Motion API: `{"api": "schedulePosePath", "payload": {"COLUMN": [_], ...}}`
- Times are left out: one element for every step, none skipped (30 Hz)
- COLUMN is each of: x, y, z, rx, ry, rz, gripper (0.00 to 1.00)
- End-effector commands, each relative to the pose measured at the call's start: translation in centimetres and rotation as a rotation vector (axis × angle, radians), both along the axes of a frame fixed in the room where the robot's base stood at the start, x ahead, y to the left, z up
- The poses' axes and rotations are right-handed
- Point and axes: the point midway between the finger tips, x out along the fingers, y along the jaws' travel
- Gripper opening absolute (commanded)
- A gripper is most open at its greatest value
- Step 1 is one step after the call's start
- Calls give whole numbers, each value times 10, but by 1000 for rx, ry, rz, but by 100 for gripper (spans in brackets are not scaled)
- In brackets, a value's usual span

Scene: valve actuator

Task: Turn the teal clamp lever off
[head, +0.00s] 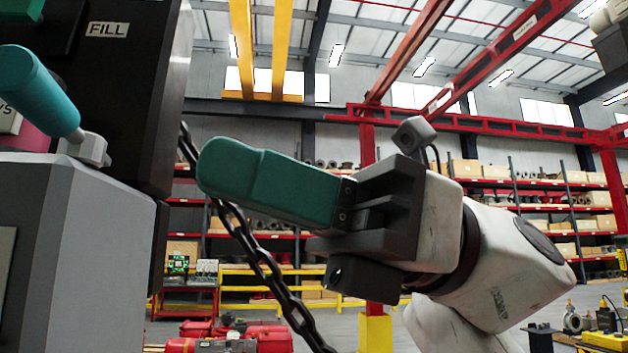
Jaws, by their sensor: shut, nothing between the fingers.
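The teal clamp lever (38,92) is at the left edge of the head view. Its rounded teal grip slants down to the right into a light grey clamp block (90,149) beside the dark box. The grip's upper left end is cut off by the picture edge. My gripper (218,168) is in the middle of the view, its green fingers pointing left towards the lever. The fingers are shut together with nothing between them. In the picture a clear gap separates the fingertips from the clamp block and the lever; the depth between them is hard to judge.
A dark box (125,100) with a FILL label stands above a grey housing (85,240) at the left. A dark chain (262,275) hangs slanting below my fingers. Shelves (535,190), red beams and a yellow-railed bench are farther back.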

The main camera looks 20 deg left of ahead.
Motion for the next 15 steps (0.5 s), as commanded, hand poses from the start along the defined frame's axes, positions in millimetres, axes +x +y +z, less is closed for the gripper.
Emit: {"api": "schedulePosePath", "payload": {"x": [-8, -12, -17, -21, -24, -29, -32, -34, -38, -40, -42, -44, -45, -46, -47], "y": [7, 11, 16, 20, 23, 27, 30, 33, 37, 39, 41, 43, 44, 45, 46], "z": [5, 7, 9, 10, 11, 14, 15, 15, 16, 17, 18, 18, 18, 19, 19], "rx": [0, 1, 0, 1, 1, 0, 0, 1, 1, 1, 1, 1, 1, 1, 1], "ry": [-2, -1, -1, -1, 0, 0, 0, 0, 1, 1, 1, 0, 1, 1, 1], "rz": [5, 5, 4, 4, 4, 4, 3, 2, 3, 3, 3, 2, 1, 1, 0], "gripper": [0, 0, 0, 0, 0, 0, 0, 0, 0, 0, 0, 0, 0, 0, 0]}}
